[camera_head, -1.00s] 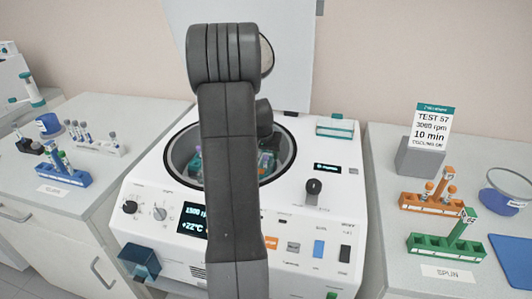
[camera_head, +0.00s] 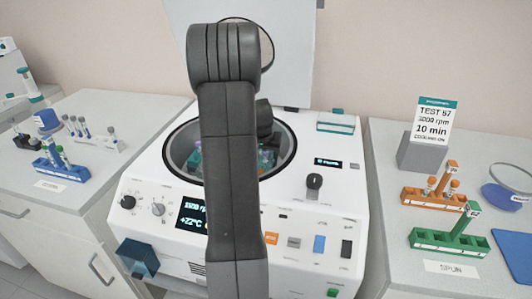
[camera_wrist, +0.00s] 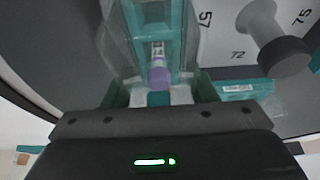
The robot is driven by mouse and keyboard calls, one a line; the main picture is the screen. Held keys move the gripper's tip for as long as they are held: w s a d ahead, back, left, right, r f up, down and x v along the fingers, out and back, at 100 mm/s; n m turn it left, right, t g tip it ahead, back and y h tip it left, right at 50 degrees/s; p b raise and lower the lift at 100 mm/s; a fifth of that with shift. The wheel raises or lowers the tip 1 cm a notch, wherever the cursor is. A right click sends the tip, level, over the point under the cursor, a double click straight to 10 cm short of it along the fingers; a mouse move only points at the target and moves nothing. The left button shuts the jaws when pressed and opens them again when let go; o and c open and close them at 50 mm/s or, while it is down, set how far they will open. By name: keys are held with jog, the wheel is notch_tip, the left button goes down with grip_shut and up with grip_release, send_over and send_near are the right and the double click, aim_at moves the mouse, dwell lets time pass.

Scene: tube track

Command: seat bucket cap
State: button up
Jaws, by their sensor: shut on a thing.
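My gripper (camera_wrist: 158,98) shows at the bottom of the wrist view, its jaws shut on a small teal part of the clear bucket cap (camera_wrist: 118,45). The cap's see-through body extends over a teal bucket (camera_wrist: 178,42). A tube with a purple top (camera_wrist: 159,75) shows through it. I cannot tell whether the cap touches the bucket rim or is fully down. In the head view my arm hides the gripper and cap, in front of the open centrifuge bowl (camera_head: 178,150); parts of teal buckets (camera_head: 266,158) show inside.
The dark bowl wall and rotor, with a grey knob (camera_wrist: 262,20) and numbers, lie close to my gripper. The raised lid (camera_head: 285,50) stands behind. A clear teal-based box (camera_head: 338,122) sits on the deck. Racks (camera_head: 60,165) (camera_head: 450,238) stand on the side benches.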

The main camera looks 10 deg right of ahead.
jog(key=shift+f, duration=0.2)
jog(key=shift+f+b, duration=0.25)
jog(key=shift+b, duration=0.3)
jog(key=o, duration=1)
jog(key=shift+o, duration=0.2)
jog(key=shift+r, duration=0.1)
jog(key=v, duration=1.3)
jog(key=shift+s+r, duration=0.25)
jog(key=shift+r, duration=0.05)
jog(key=shift+c, duration=0.2)
